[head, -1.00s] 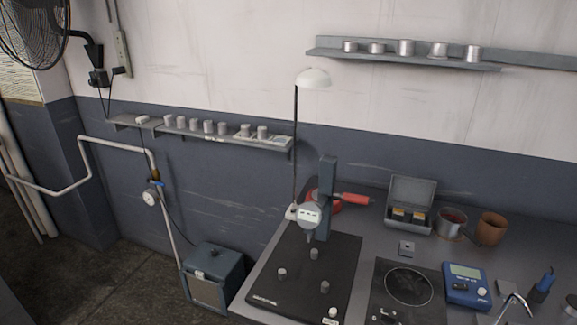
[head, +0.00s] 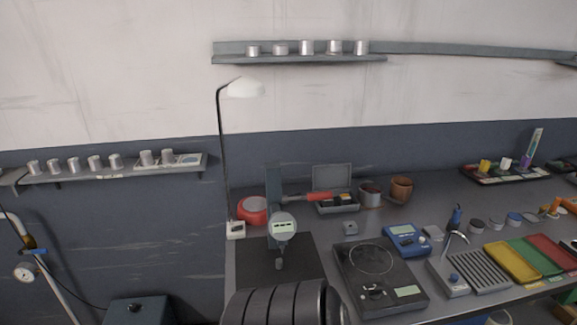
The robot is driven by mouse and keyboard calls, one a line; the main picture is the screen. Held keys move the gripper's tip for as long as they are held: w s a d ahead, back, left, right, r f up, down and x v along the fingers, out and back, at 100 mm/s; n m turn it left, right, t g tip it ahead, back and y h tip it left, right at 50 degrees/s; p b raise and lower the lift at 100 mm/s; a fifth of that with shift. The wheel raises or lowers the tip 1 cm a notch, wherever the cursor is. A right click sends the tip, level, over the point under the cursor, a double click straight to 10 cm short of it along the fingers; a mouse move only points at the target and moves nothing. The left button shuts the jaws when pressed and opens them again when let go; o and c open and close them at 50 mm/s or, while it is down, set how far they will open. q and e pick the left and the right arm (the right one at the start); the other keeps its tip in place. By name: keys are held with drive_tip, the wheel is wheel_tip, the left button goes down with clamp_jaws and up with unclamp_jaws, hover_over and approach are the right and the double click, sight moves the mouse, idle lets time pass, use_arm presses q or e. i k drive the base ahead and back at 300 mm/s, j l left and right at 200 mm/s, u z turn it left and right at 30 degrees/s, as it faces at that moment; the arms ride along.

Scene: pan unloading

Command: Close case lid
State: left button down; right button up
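The small grey case (head: 325,209) stands at the back of the bench, near the wall. Its lid (head: 332,176) is open and stands up at the back. Some small dark and yellowish pieces show inside. Neither of my grippers is in view. A black ribbed part, seemingly of my own arm, shows at the bottom edge in front of the bench.
A metal cup (head: 370,195) and a brown pot (head: 401,189) stand right of the case. A lamp (head: 243,88) and red round object (head: 252,211) are to its left. A hot plate (head: 380,282), blue meter (head: 406,240) and coloured trays (head: 536,256) fill the front and right.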

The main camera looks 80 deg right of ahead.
sight(334, 176)
drive_tip(key=i+z, duration=0.45)
drive_tip(key=i+j+z, duration=0.1)
drive_tip(key=i+z, duration=0.15)
drive_tip(key=z, duration=0.2)
drive_tip(key=i+z, duration=0.15)
drive_tip(key=z, duration=0.3)
drive_tip(key=i+z, duration=0.1)
drive_tip(key=z, duration=0.35)
drive_tip(key=i+z, duration=0.15)
drive_tip(key=z, duration=0.35)
drive_tip(key=i+j+z, duration=0.1)
drive_tip(key=z, duration=0.35)
drive_tip(key=j+z, duration=0.2)
drive_tip(key=z, duration=0.25)
drive_tip(key=i, duration=0.05)
